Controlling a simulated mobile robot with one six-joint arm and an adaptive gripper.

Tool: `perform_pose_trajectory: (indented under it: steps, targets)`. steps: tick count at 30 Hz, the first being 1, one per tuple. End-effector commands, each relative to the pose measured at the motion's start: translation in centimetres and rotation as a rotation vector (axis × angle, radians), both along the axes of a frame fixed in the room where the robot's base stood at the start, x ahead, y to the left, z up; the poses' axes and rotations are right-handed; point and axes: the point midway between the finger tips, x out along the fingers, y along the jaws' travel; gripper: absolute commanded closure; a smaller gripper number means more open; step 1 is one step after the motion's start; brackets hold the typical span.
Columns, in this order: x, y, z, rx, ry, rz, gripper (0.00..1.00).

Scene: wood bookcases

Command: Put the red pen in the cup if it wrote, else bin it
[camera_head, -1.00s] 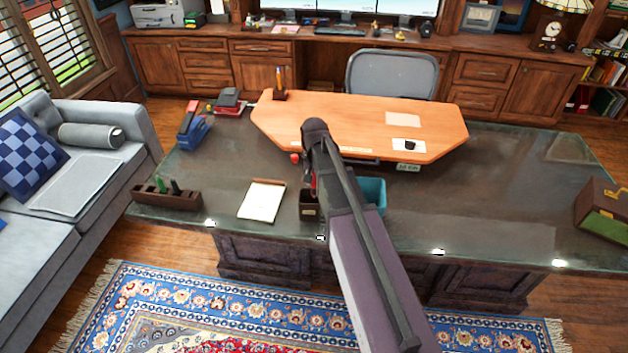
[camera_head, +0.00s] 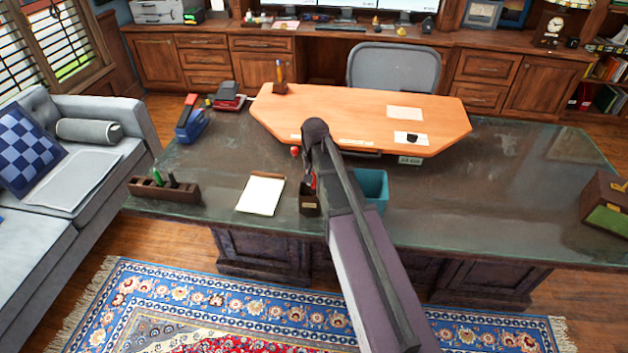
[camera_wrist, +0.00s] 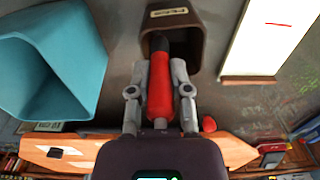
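My gripper (camera_wrist: 158,88) is shut on the red pen (camera_wrist: 160,86) in the wrist view. The pen's dark end overlaps the mouth of a brown, labelled cup (camera_wrist: 182,22); I cannot tell how deep it reaches. In the head view, the cup (camera_head: 309,204) stands on the dark desk, and my arm hides most of the gripper and pen. The teal bin (camera_head: 372,186) stands just right of the cup, and shows at left in the wrist view (camera_wrist: 60,60). A white notepad (camera_head: 261,194) lies left of the cup; in the wrist view (camera_wrist: 262,40) it bears a short red stroke.
A small red round thing (camera_head: 295,151) sits beyond the cup. A brown pen holder (camera_head: 165,189) and a blue stapler-like object (camera_head: 190,122) are at left. A raised orange wooden board (camera_head: 350,112) lies behind. The desk's right half is mostly clear.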

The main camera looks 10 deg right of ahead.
Motion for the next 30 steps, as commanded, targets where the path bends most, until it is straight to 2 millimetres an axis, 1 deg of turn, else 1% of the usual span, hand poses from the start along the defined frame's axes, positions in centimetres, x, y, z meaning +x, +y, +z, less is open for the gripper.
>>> perform_pose_trajectory:
  steps: [1, 2, 3, 4, 20, 26, 30]
  targets:
    - [0.0, 0.0, 0.0, 0.0, 0.0, 0.0, 0.63]
    - [0.0, 0.0, 0.0, 0.0, 0.0, 0.0, 0.54]
    - [0.0, 0.0, 0.0, 0.0, 0.0, 0.0, 0.42]
    - [0.0, 0.0, 0.0, 0.0, 0.0, 0.0, 0.34]
    - [0.0, 0.0, 0.3, 0.0, 0.0, 0.0, 0.34]
    - [0.0, 0.0, 1.2, 0.0, 0.0, 0.0, 0.34]
    - [0.0, 0.0, 2.2, 0.0, 0.0, 0.0, 0.34]
